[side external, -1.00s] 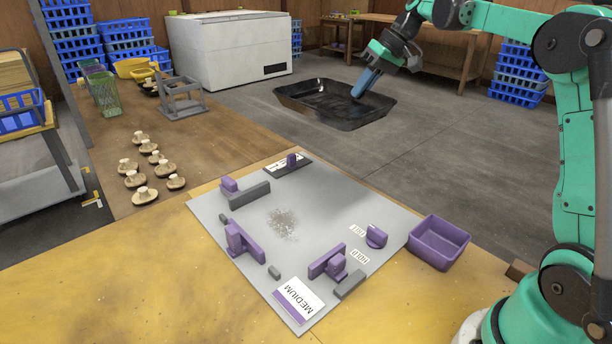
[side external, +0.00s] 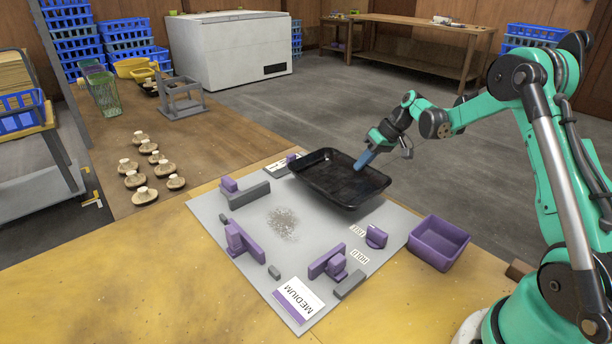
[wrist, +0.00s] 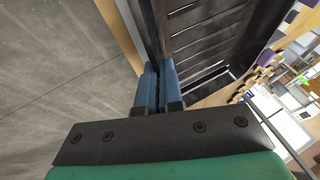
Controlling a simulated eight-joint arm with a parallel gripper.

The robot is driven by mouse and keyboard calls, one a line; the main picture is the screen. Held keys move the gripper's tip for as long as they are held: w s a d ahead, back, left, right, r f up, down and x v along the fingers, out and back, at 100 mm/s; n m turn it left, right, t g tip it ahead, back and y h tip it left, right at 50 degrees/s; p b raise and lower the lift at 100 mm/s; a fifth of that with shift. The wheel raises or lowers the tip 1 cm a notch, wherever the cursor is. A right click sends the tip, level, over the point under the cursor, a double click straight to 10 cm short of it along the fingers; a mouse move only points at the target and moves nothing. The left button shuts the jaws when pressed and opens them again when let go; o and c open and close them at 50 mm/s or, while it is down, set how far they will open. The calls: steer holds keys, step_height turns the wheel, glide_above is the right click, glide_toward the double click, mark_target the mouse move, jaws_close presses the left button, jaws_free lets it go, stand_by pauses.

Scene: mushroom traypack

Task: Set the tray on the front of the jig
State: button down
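The black tray (side external: 340,181) is held in the air over the back right part of the jig, its open side up and a little tilted. My gripper (side external: 362,163) is shut on the tray's right rim with its blue fingers. In the wrist view the two blue fingers (wrist: 158,90) pinch the edge of the ribbed tray (wrist: 205,45). The jig (side external: 300,235) is a light grey board with purple clamps and grey stop blocks. Its front bears a MEDIUM card (side external: 298,298). The tray hides part of the jig's back right edge.
A purple bin (side external: 438,242) stands just right of the jig. A purple knob (side external: 376,236) sits near the TILT and HOLD labels. Several mushrooms (side external: 145,195) lie on the brown table to the left. The jig's middle is bare apart from a speckled patch.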

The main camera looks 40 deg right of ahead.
steer(key=shift+f, duration=1.35)
steer(key=c, duration=1)
jaws_free()
steer(key=shift+f, duration=0.1)
steer(key=v, duration=1.1)
steer(key=s+a+r+h, duration=0.1)
steer(key=a+r, duration=0.2)
steer(key=a, duration=0.3)
steer(key=s+a+r+h, duration=0.2)
steer(key=a, duration=0.5)
steer(key=s+a+t, duration=0.1)
steer(key=s+a, duration=0.1)
steer(key=a, duration=0.1)
steer(key=s+a+f, duration=0.1)
steer(key=s+a, duration=0.1)
steer(key=a, duration=0.1)
steer(key=s+a+n+t+h, duration=0.1)
steer(key=s+a, duration=0.1)
steer(key=a, duration=0.1)
steer(key=shift+s+f+t, duration=0.3)
steer(key=shift+s+f, duration=0.1)
